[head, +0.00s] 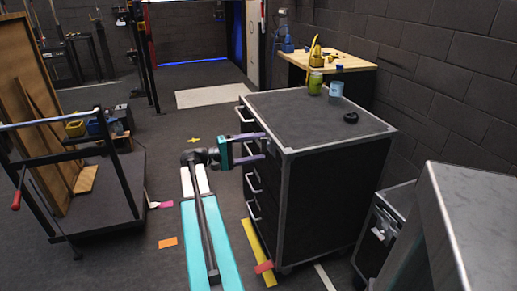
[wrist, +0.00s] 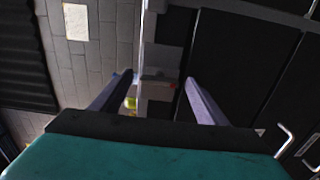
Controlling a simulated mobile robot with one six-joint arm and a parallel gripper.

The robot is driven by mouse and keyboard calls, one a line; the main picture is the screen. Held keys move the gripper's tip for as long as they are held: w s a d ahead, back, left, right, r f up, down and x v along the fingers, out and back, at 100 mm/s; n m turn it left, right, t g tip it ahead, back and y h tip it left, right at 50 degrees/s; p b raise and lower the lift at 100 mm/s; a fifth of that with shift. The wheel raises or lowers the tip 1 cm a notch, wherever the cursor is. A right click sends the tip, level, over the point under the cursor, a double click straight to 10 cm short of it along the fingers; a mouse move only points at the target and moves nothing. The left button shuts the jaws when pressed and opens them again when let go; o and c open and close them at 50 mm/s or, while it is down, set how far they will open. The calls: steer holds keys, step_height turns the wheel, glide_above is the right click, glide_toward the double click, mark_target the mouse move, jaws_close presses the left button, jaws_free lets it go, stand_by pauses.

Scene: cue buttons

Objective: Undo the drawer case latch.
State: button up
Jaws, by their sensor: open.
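The black drawer case (head: 335,190) with grey metal edges stands right of centre in the head view. Its drawer front, with several pale handles (head: 255,208), faces left. My gripper (head: 264,146) is open beside the upper part of this front, its two purple-grey fingers pointing at it near the corner edge. In the wrist view my gripper (wrist: 158,80) has its fingers spread, with nothing clearly held between them. The dark drawer fronts (wrist: 232,60) fill the right side there. I cannot make out the latch for certain; fingers and angle may hide it.
A green can (head: 315,83), a blue cup (head: 335,91) and a black round item (head: 351,117) stand on the case top. A cart (head: 95,190) is at the left. A metal-topped cabinet (head: 480,220) is close at the right. Floor behind my arm is largely clear.

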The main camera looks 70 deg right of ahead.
steer(key=v, duration=1.3)
steer(key=shift+s, duration=0.1)
